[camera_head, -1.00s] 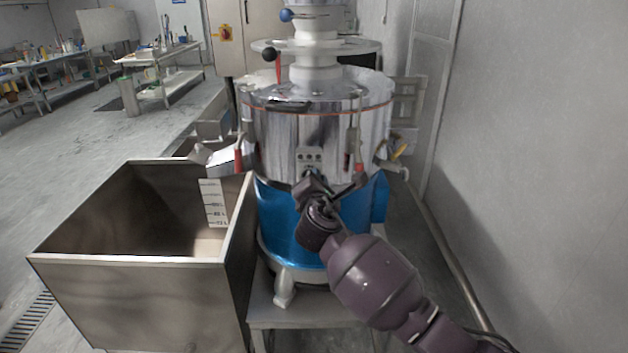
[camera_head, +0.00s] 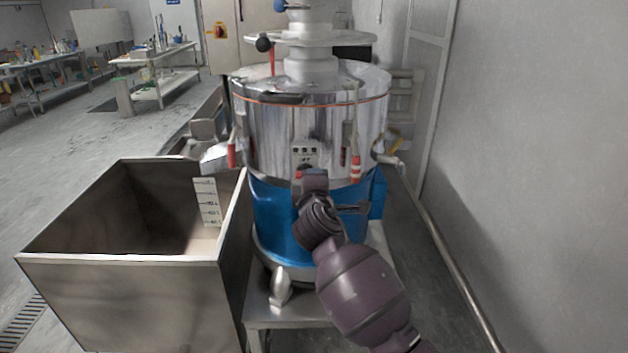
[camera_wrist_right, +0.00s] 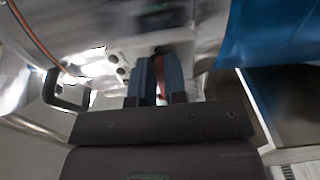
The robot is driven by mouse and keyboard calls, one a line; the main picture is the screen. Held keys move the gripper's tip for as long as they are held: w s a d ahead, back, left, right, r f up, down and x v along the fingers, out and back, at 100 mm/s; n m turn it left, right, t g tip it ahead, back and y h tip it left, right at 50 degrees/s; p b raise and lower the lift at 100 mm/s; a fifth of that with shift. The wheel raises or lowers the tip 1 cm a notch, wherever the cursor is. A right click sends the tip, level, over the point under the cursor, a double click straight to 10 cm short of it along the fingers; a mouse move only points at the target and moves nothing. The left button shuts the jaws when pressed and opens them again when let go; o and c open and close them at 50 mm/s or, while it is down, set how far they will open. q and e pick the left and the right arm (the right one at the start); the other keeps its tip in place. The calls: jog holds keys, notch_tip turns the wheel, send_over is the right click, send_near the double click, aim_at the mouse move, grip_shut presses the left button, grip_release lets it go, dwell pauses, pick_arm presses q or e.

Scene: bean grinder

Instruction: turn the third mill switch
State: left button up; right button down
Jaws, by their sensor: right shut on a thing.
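The steel mill (camera_head: 275,130) with a blue base (camera_head: 275,215) stands in the middle of the head view. How far the switch is turned cannot be told. My left gripper is not in view.
A large open steel bin (camera_head: 130,255) stands at the left front, close to the mill. Red-handled clamps (camera_head: 355,168) hang on the mill's side. A spout (camera_head: 385,157) juts out on its right. A wall (camera_head: 540,150) closes off the right side.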

dwell(0.4)
jog(key=c, duration=1.2)
grip_release()
jog(key=shift+o, duration=0.2)
jog(key=shift+s, duration=0.15)
jog(key=s, duration=1)
jog(key=shift+s+p, duration=0.3)
jog(key=shift+m, duration=0.3)
